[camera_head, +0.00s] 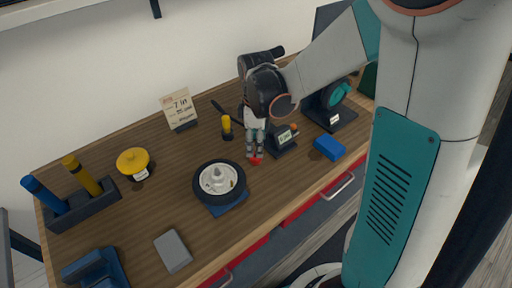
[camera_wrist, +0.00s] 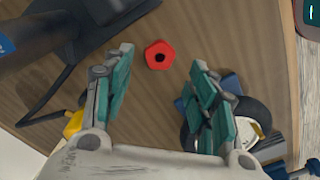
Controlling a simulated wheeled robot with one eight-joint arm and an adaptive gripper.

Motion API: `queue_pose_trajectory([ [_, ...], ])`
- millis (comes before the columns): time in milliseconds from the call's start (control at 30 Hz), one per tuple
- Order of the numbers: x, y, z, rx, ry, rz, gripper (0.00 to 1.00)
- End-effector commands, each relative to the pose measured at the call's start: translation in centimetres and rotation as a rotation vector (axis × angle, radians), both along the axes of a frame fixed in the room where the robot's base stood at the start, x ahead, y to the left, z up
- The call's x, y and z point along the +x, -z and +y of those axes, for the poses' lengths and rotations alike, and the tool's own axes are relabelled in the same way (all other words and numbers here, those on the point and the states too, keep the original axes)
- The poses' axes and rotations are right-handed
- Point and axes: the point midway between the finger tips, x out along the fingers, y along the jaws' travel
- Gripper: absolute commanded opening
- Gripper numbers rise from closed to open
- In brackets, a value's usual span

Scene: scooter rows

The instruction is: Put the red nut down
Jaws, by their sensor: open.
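The red nut (camera_wrist: 160,55) lies flat on the wooden workbench in the wrist view, its dark centre hole facing up. It also shows in the head view (camera_head: 256,161), just below my fingertips and to the right of the wheel. My gripper (camera_wrist: 158,82) is open, with its two teal-padded fingers apart and nothing between them. In the head view my gripper (camera_head: 255,153) points down close over the nut. In the wrist view the nut is in the gap ahead of the fingertips, apart from both fingers.
A wheel (camera_head: 220,182) on a blue stand is left of the nut. A small display device (camera_head: 283,141) stands close on the right, with a blue block (camera_head: 328,148) beyond. A yellow-handled tool (camera_head: 227,125) stands behind. Bare bench (camera_head: 150,205) lies left of the wheel.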

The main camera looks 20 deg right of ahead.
Motion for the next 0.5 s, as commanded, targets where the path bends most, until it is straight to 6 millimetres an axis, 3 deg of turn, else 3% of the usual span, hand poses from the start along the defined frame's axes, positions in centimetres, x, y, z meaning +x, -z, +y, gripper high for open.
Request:
queue_pose_trajectory([
  [33,0.0,-1.4,0.0,0.0,0.0,0.0,0.53],
  [200,0.0,-4.1,0.0,0.0,0.0,0.0,0.53],
  [500,-0.5,-6.4,0.0,0.0,0.033,-0.019,0.53],
])
